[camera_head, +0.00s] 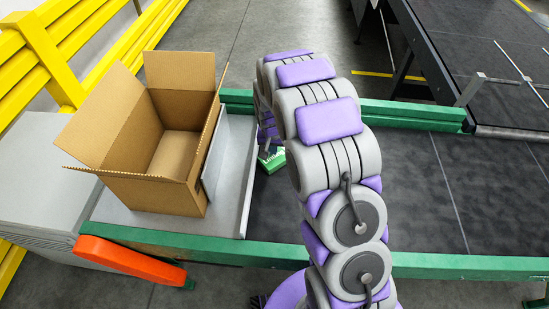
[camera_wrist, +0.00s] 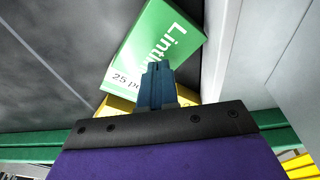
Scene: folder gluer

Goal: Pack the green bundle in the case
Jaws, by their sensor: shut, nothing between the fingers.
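The green bundle (camera_wrist: 155,42) has white lettering and a white strip marked "25". It lies on the dark belt surface, and in the head view it (camera_head: 274,163) shows just right of the grey plate's edge, partly behind my arm. My gripper (camera_wrist: 158,72) is shut and empty, with its fingertips over the near end of the bundle. Whether they touch it I cannot tell. In the head view my gripper is mostly hidden by my arm. The case (camera_head: 128,192) is an open, empty-looking brown cardboard box with its flaps up, left of my gripper.
A yellow item (camera_wrist: 113,106) shows beside the bundle, partly hidden by my gripper. The case stands on a grey plate (camera_head: 228,205), with an upright grey panel (camera_head: 214,160) at its right. Green rails (camera_head: 450,266) edge the dark belt (camera_head: 420,190), which is clear to the right.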

